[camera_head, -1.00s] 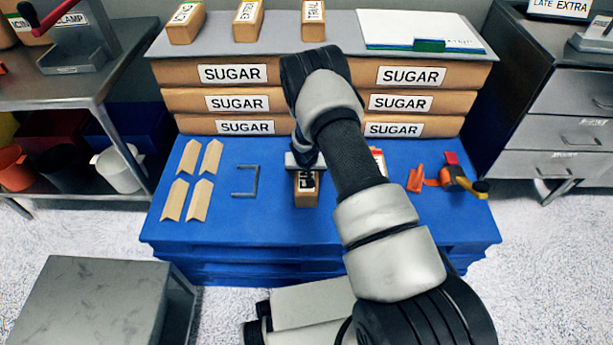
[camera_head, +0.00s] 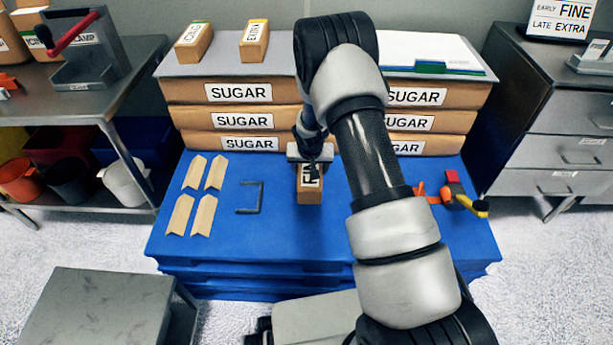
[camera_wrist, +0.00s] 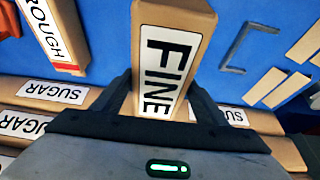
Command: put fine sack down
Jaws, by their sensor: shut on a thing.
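My gripper (camera_head: 310,165) is shut on the fine sack (camera_head: 311,192), a small tan sack with a white label, over the blue pallet top (camera_head: 250,232). In the wrist view the sack (camera_wrist: 165,60) sits between the two dark fingers, and its label reads FINE. I cannot tell whether its underside touches the blue surface. A similar sack labelled ROUGH (camera_wrist: 60,30), with a red stripe, is at the wrist view's upper left, apart from the held sack. My arm hides it in the head view.
Stacked sugar bags (camera_head: 238,93) stand behind, under a grey board (camera_head: 281,66) with small sacks. Flat tan pieces (camera_head: 205,215) and a grey bracket (camera_head: 250,198) lie left. An orange and yellow tool (camera_head: 462,200) lies right. The blue front area around the sack is mostly clear.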

